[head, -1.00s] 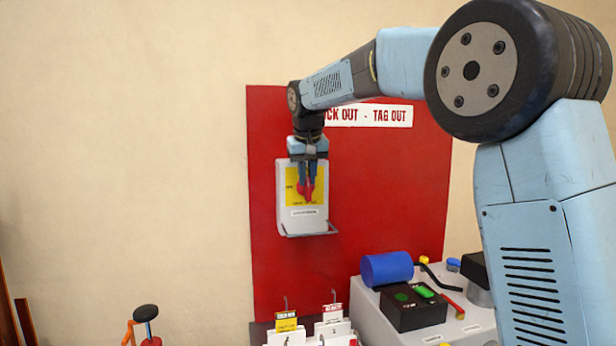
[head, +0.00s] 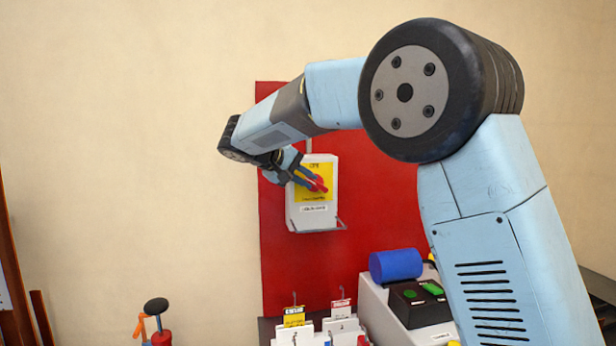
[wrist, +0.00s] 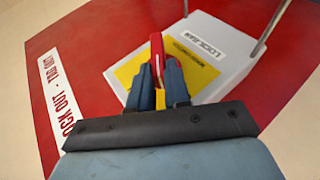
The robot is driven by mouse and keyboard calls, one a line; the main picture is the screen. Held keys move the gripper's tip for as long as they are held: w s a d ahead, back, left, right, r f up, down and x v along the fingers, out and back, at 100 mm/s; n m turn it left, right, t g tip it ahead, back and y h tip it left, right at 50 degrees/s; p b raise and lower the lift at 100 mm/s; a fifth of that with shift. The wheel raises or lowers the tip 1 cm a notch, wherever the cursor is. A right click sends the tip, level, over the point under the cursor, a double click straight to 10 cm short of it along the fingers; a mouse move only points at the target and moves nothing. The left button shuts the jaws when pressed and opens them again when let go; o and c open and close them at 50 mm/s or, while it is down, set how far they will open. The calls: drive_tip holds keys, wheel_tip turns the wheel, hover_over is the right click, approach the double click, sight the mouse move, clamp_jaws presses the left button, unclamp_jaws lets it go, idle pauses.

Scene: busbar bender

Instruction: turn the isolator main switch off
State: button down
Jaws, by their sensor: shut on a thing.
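The isolator is a pale grey box (head: 330,217) with a yellow plate (head: 318,170) on the red board, and it also shows in the wrist view (wrist: 230,72). Its main switch is a red handle (head: 319,184); in the wrist view the red handle (wrist: 157,52) stands between my fingers. My gripper (head: 310,182) reaches in from the upper left and is shut on the red handle, and it fills the lower middle of the wrist view (wrist: 158,80). The handle slants down to the right in the head view. The word "OFF" seems to show on the plate's upper part; other plate lettering is hidden or too small.
The red lock-out board (head: 285,265) hangs on a beige wall. Below stand tag holders (head: 318,330), and a grey bench unit (head: 372,305) carries a blue cylinder (head: 396,265) and a black button box (head: 418,303).

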drive_tip(key=shift+s+a+f+n+t+h, duration=0.15)
drive_tip(key=shift+f+n+t+h, duration=0.3)
drive_tip(key=shift+h, duration=0.45)
drive_tip(key=shift+w+a+f+n+t+h, duration=0.1)
drive_tip(key=shift+f+n+t+h, duration=0.25)
drive_tip(key=shift+t+h, duration=0.45)
drive_tip(key=shift+s+a+f+n+t+h, duration=0.15)
drive_tip(key=shift+f+n+t+h, duration=0.25)
drive_tip(key=shift+h, duration=0.6)
drive_tip(key=shift+f+t, duration=0.2)
drive_tip(key=shift+t, duration=0.05)
drive_tip(key=c, duration=1.1)
unclamp_jaws()
drive_tip(key=shift+w+r, duration=0.1)
drive_tip(key=v, duration=1.3)
drive_tip(key=shift+s+a, duration=0.25)
drive_tip(key=shift+a, duration=0.1)
